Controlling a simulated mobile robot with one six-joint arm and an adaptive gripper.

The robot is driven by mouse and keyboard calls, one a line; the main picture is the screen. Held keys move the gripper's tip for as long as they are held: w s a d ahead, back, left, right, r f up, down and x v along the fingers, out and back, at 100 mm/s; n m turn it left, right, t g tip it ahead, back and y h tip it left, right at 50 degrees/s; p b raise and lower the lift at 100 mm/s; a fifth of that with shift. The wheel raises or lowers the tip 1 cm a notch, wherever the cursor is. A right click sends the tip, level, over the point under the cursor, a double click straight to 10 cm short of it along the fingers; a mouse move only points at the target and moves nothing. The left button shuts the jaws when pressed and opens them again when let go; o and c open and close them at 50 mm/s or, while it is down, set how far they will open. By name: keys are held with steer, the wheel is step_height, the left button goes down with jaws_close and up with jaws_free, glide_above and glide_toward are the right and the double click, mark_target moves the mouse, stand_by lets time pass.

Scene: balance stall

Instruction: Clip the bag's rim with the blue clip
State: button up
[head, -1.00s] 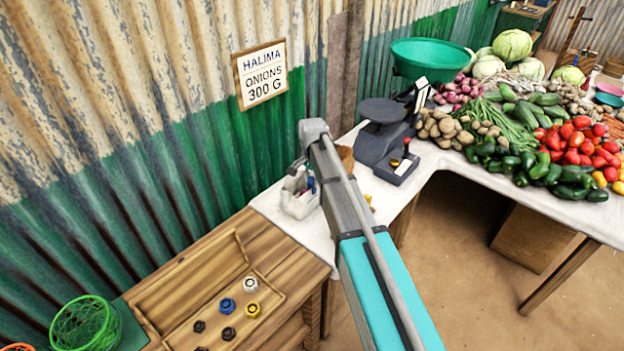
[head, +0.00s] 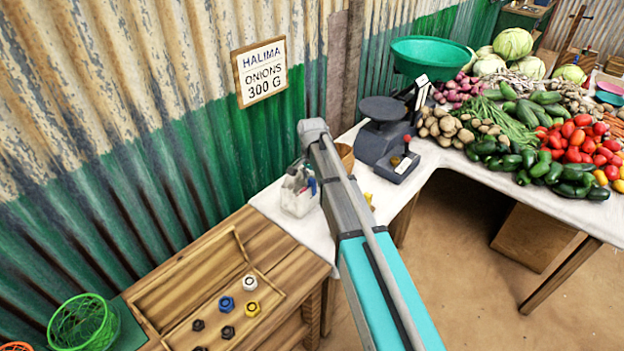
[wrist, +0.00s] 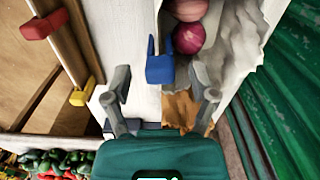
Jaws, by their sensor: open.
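My gripper (wrist: 161,78) is open in the wrist view, its two grey fingers spread apart. The blue clip (wrist: 159,68) shows between and just beyond the fingertips, with clear space on both sides. The pale, crumpled bag (wrist: 236,38) lies to the right of the clip, with reddish onions (wrist: 187,38) at its opening. The clip is at the bag's left edge; I cannot tell whether it grips the rim. In the head view the whitish bag (head: 296,201) stands on the white cloth, with a bit of blue beside it. My arm hides much of that spot.
A red clip (wrist: 44,25) and a yellow clip (wrist: 82,92) sit on an edge to the left in the wrist view. The dark scale (head: 383,128) stands right of my arm. A wooden tray (head: 190,285) holds several nuts. The corrugated wall (head: 150,140) is close behind.

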steer(key=shift+r, duration=0.15)
step_height(320, 180, up, 10)
steer(key=p, duration=0.9)
steer(key=shift+f+p, duration=0.25)
steer(key=shift+p, duration=0.15)
steer(key=s+d+f+b, duration=0.3)
steer(key=d+f+b, duration=0.1)
steer(key=d, duration=0.3)
steer(key=s+d+f+b, duration=0.3)
steer(key=s+d, duration=0.1)
steer(key=d, duration=0.3)
steer(key=shift+m, duration=0.5)
step_height(320, 180, down, 9)
steer(key=b, duration=0.9)
steer(key=shift+w, duration=0.15)
steer(key=shift+r+p, duration=3.5)
steer(key=shift+p, duration=0.05)
steer(key=s+r+n+p, duration=0.2)
steer(key=s+n, duration=0.2)
steer(key=s, duration=0.4)
steer(key=s+r+n+p, duration=0.1)
steer(key=s+n, duration=0.4)
steer(key=s, duration=0.4)
steer(key=shift+s+a+r+p, duration=0.25)
steer(key=shift+a+r+p, duration=0.05)
steer(key=shift+r+p, duration=0.1)
